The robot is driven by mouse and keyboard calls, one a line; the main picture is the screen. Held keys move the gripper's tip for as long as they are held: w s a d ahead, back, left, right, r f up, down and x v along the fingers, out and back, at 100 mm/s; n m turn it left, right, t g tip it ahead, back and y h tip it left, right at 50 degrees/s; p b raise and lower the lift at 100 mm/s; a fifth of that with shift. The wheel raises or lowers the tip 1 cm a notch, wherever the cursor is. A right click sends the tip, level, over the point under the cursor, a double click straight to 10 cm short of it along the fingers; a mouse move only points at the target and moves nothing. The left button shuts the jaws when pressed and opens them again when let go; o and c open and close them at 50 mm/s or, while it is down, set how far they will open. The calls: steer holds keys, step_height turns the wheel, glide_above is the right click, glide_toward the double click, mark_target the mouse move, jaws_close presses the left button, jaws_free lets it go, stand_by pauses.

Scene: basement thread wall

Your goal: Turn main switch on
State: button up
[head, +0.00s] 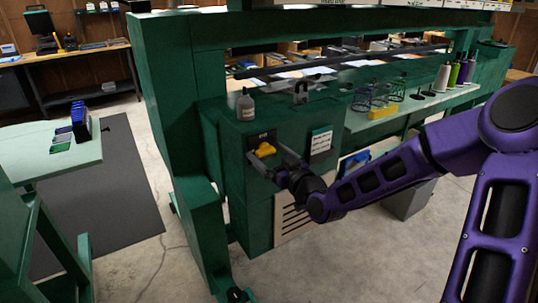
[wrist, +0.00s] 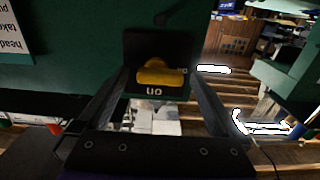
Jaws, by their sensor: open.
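The main switch is a yellow rotary knob (head: 264,150) on a dark plate on the front of the green machine cabinet. In the wrist view the yellow knob (wrist: 160,75) lies roughly horizontal on its black plate (wrist: 142,44). Upside-down white lettering that looks like "on" shows just below it, and a smaller mark, too small to read, sits at its right end. My gripper (head: 273,160) is open in front of the switch. In the wrist view my gripper (wrist: 159,82) has one finger on each side of the knob; I cannot tell whether either finger touches it.
A white notice (head: 321,142) is fixed right of the switch. A bottle (head: 246,105) and a padlock-like item (head: 300,93) stand on the cabinet top. Thread cones (head: 455,74) stand on the shelf at right. A green side table (head: 40,165) stands at left. Floor between is clear.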

steer(key=c, duration=1.4)
steer(key=shift+m, duration=0.4)
steer(key=m+p, duration=0.1)
steer(key=m, duration=0.3)
steer(key=shift+r+p, duration=0.15)
steer(key=shift+p, duration=0.2)
steer(key=m+p, duration=0.1)
steer(key=m, duration=0.3)
steer(key=shift+d+m+p, duration=0.15)
steer(key=shift+m+p, duration=0.15)
steer(key=shift+p, duration=0.05)
steer(key=m+p, duration=0.1)
steer(key=m, duration=0.3)
steer(key=shift+w+d+r, duration=0.1)
steer(key=shift+w, duration=0.05)
steer(key=shift+m+p, duration=0.5)
steer(key=shift+m, duration=1.7)
